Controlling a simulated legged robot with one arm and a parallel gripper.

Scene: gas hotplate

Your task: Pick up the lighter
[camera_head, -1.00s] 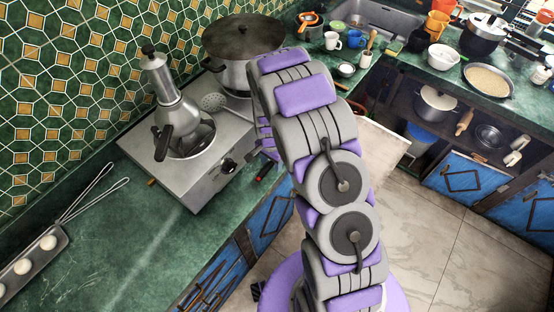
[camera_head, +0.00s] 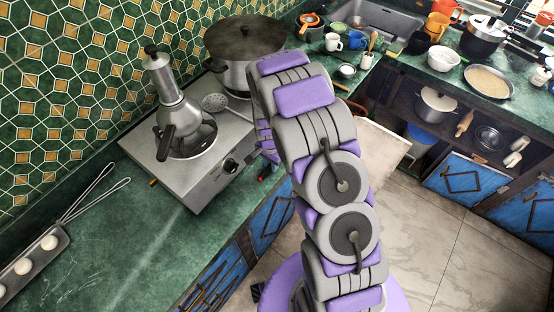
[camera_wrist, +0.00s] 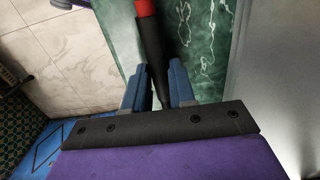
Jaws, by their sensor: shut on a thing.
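The lighter (camera_wrist: 153,50) is a dark stick with a red end, seen in the wrist view running up from between my fingers. My gripper (camera_wrist: 158,75) has its two blue-grey fingers on either side of the dark body and is shut on it. In the head view a small part of the lighter (camera_head: 262,178) shows its red end near the counter's front edge, right of the hotplate. My arm hides most of the gripper there. I cannot tell whether the lighter still touches the counter.
The steel hotplate (camera_head: 190,188) stands left of my gripper, with a moka pot (camera_head: 175,105) and a large lidded pot (camera_head: 236,78) on it.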

